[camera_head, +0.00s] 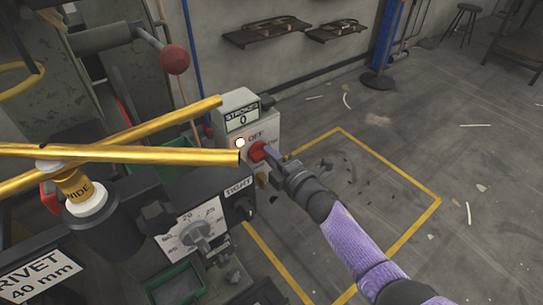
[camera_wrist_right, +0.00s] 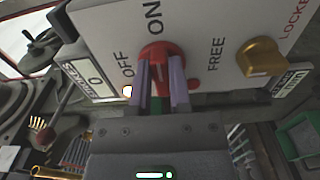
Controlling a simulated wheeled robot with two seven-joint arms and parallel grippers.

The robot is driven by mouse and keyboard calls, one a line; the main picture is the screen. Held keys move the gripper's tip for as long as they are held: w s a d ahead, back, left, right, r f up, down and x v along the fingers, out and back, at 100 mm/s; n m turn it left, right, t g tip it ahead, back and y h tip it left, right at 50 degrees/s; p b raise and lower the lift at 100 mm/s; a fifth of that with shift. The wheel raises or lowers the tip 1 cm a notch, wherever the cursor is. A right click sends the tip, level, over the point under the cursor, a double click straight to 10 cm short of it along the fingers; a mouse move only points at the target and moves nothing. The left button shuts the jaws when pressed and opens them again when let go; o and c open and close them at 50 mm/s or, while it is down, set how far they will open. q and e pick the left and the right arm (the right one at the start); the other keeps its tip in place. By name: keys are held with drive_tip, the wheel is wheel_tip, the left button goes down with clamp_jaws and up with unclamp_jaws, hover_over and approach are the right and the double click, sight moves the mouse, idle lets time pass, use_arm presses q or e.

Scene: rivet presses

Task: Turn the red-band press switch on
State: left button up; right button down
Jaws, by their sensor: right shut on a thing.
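The red rotary switch (camera_head: 257,151) is on the pale control box (camera_head: 236,104) of the press. In the right wrist view the red switch (camera_wrist_right: 161,52) sits between the printed words OFF and ON on the white panel (camera_wrist_right: 200,28). My right gripper (camera_head: 268,155) reaches in from the lower right. Its two purple-sided fingers (camera_wrist_right: 162,84) are shut on the switch's red knob, one on each side. Which word the knob points to is hard to tell, as the fingers cover part of it. My left gripper is not in view.
A gold knob (camera_wrist_right: 262,58) marked FREE and LOCKED is on the same panel. A STROKES counter (camera_head: 242,117) reads 0, with a small pale lamp (camera_head: 240,143) below it. Yellow bars (camera_head: 120,154) cross the press at left. Open floor (camera_head: 360,195) lies to the right.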

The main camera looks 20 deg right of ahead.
drive_tip(key=c, duration=0.6)
unclamp_jaws()
drive_tip(key=shift+o, duration=0.2)
drive_tip(key=shift+s, duration=0.1)
drive_tip(key=p+v, duration=0.4)
drive_tip(key=v, duration=0.5)
drive_tip(key=shift+s+d, duration=0.2)
drive_tip(key=shift+s, duration=0.15)
